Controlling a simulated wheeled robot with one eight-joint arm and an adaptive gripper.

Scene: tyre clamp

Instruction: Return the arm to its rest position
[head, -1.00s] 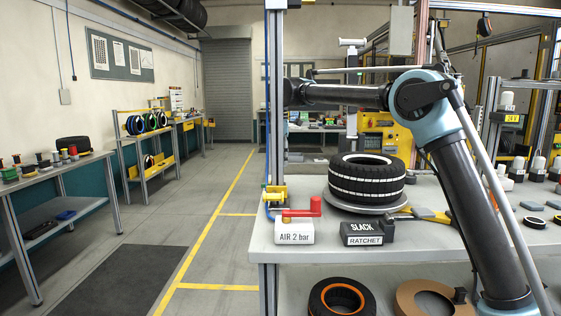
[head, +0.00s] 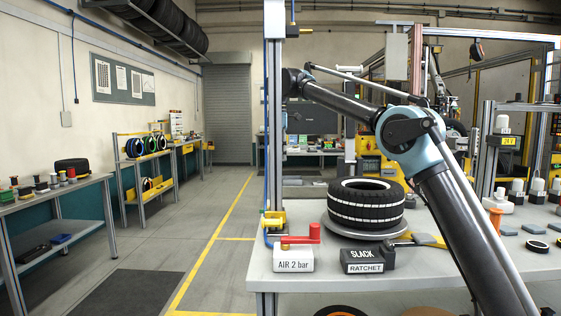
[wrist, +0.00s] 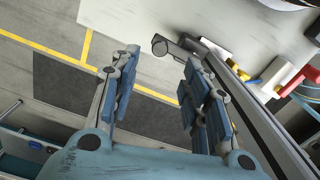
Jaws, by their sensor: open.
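My arm (head: 415,150) rises from the lower right of the head view and bends back left at its blue elbow, above the bench. Its far end lies near the grey upright post. My gripper (wrist: 160,80) shows in the wrist view with its two blue-padded fingers wide apart. Nothing is between them. It hangs above the floor and the bench edge. In the head view the gripper cannot be made out.
A tyre (head: 365,204) lies on a round plate on the bench (head: 440,264). The AIR 2 bar box (head: 293,258) with a red handle and the SLACK RATCHET block (head: 367,260) stand in front. A grey post (head: 275,120) rises at the bench's left edge. The aisle is clear.

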